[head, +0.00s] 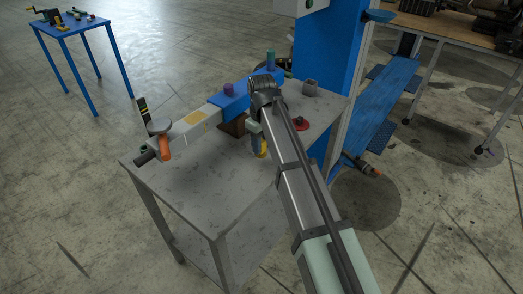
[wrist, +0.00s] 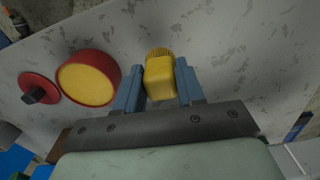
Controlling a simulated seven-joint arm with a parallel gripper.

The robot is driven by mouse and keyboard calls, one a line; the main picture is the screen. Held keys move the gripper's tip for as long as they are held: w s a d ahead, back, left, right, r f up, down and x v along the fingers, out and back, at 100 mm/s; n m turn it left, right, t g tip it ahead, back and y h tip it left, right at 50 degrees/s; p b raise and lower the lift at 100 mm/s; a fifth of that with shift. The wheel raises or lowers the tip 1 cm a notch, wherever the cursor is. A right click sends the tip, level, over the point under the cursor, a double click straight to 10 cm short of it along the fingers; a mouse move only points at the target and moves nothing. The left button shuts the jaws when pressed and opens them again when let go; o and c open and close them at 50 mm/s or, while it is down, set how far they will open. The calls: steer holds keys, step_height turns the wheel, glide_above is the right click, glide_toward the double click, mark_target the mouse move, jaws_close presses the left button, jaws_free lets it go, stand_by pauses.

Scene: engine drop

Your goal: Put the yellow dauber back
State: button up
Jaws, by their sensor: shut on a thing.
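The yellow dauber (wrist: 160,76) is between the two blue fingers of my gripper (wrist: 159,88) in the wrist view; its ribbed end points away from the palm. My gripper is shut on it. In the head view my gripper (head: 258,147) points down over the grey table, with a bit of the yellow dauber (head: 263,154) below it. I cannot tell whether the dauber touches the table. A round red tin with a yellow face (wrist: 90,78) is left of the gripper in the wrist view, apart from the dauber. The arm seems to hide this tin in the head view.
A red disc with a dark knob (wrist: 38,90) lies beyond the tin; it also shows in the head view (head: 301,125). A white and blue beam (head: 205,122) lies along the table's back, with an orange cylinder (head: 165,147) at its left. The grey table's front (head: 205,195) is clear.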

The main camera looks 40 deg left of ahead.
mark_target(262, 142)
steer(key=shift+f, duration=1.6)
steer(key=shift+f, duration=0.15)
steer(key=o, duration=1)
step_height(262, 142, up, 14)
steer(key=shift+s+d+f, duration=0.1)
